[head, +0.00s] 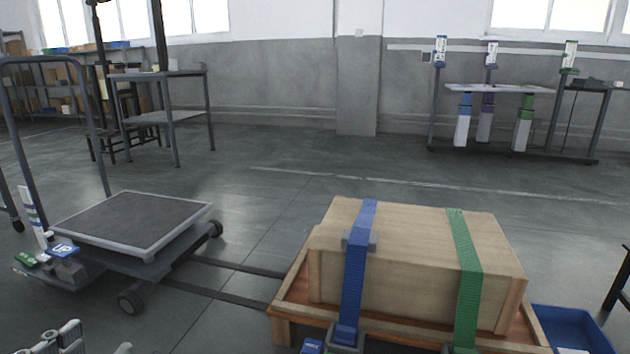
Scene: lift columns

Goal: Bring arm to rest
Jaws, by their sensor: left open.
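My left gripper (72,337) shows only in part at the bottom left corner of the head view. Its pale grey fingers are open, and I see nothing between them. The rest of this gripper and its arm is cut off by the lower edge. It appears in front of the floor, below the cart with the grey platform (135,222) in the picture. My right gripper is not in view.
A wooden crate (420,265) with a blue strap (356,270) and a green strap (467,280) sits on a wooden pallet (290,290) at right. A blue bin (570,325) stands beside it. Grey floor (270,210) is open behind.

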